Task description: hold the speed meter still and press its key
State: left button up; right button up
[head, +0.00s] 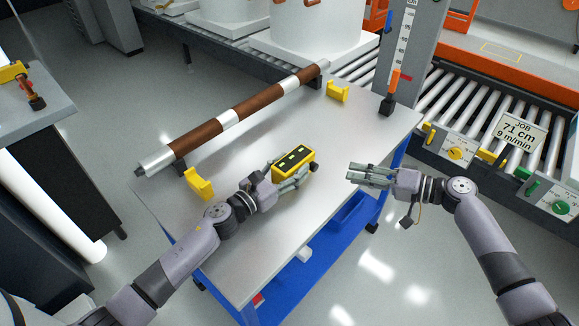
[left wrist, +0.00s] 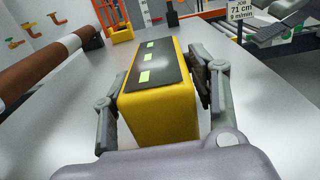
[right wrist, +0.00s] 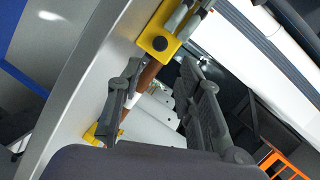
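The speed meter (head: 296,161) is a yellow box with a black top and bright green display patches, over the right half of the table. My left gripper (head: 291,169) has its fingers along both sides of it. In the left wrist view the meter (left wrist: 160,112) fills the space between the fingers. Whether it rests on the table or is slightly raised I cannot tell. A round black key (right wrist: 160,43) shows on the meter's yellow end face in the right wrist view. My right gripper (head: 353,173) is open and empty, right of the meter, pointing at that end, apart from it.
The table (head: 255,235) carries a brown-and-white roller (head: 235,115) along its far side and two yellow brackets (head: 199,184) (head: 338,92). A roller conveyor (head: 470,105) with a sign reading 71 cm, 9 m/min (head: 519,133) stands at right. The tabletop around the meter is clear.

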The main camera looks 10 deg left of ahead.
pick_arm(q)
jog(key=c, duration=1)
pick_arm(e)
grip_shut()
dwell(1.0)
jog(key=shift+a, duration=0.1)
